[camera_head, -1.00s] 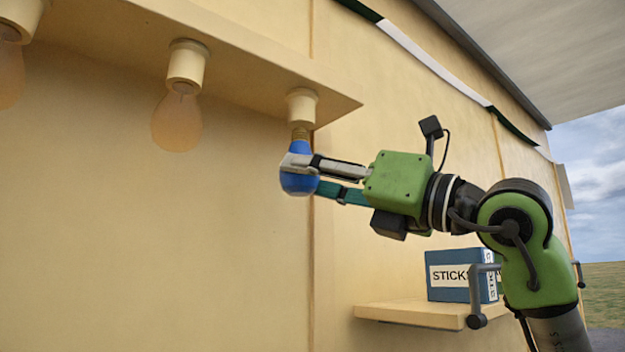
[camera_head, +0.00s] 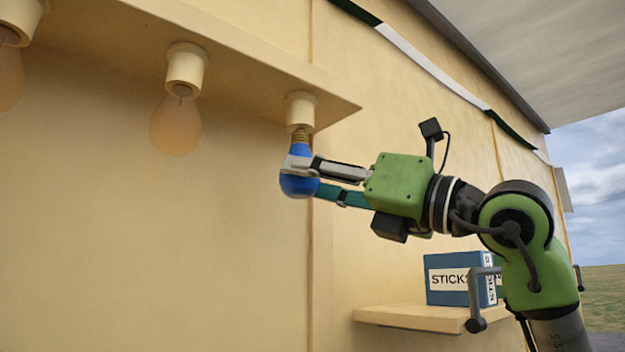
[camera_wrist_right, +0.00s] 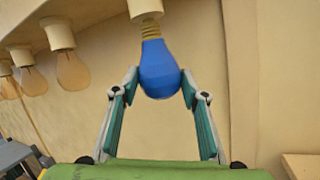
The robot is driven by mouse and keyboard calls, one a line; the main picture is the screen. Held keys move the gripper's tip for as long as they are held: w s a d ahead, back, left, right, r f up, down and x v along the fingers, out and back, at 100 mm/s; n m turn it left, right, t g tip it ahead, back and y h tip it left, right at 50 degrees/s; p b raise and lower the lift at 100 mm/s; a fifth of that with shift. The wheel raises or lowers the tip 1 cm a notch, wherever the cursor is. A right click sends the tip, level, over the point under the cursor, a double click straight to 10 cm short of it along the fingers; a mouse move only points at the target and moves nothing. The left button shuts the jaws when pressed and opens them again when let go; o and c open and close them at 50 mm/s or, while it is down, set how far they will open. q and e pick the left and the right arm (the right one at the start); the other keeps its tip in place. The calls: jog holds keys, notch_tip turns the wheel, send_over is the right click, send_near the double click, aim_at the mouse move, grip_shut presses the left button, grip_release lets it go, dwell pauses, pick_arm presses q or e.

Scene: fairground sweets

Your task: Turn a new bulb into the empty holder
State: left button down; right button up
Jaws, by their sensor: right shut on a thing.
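A blue bulb (camera_head: 299,180) with a brass screw cap stands upright, cap up, directly under the end holder (camera_head: 301,109) on the beam. My right gripper (camera_head: 302,172) is shut on the bulb's wide blue part, reaching in from the right. In the right wrist view the bulb (camera_wrist_right: 158,68) sits between the fingers of my gripper (camera_wrist_right: 159,84), and its threads meet the lower edge of the holder (camera_wrist_right: 145,8). Most of the brass thread shows below the holder; whether its tip is inside I cannot tell. My left gripper is not in view.
A clear bulb (camera_head: 176,124) hangs from the neighbouring holder, with others further left. The cream beam (camera_head: 240,70) runs above. A blue box marked STICKS (camera_head: 450,284) stands on a shelf (camera_head: 400,314) at the lower right. The space below the bulb is clear.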

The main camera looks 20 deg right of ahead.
jog(key=shift+r+p, duration=0.8)
jog(key=shift+r, duration=0.4)
dwell(2.3)
jog(key=shift+w+r+n+g+y+p, duration=0.15)
jog(key=shift+n+g+y+p, duration=0.25)
jog(key=shift+g+y+p, duration=0.25)
jog(key=shift+d+n+g+y+p, duration=0.3)
jog(key=shift+n+g+y, duration=0.3)
jog(key=shift+y, duration=0.25)
jog(key=shift+a, duration=0.2)
jog(key=shift+f+b, duration=0.3)
jog(key=shift+f, duration=0.15)
jog(key=shift+r+p, duration=0.3)
jog(key=shift+r, duration=0.05)
jog(key=shift+f, duration=0.1)
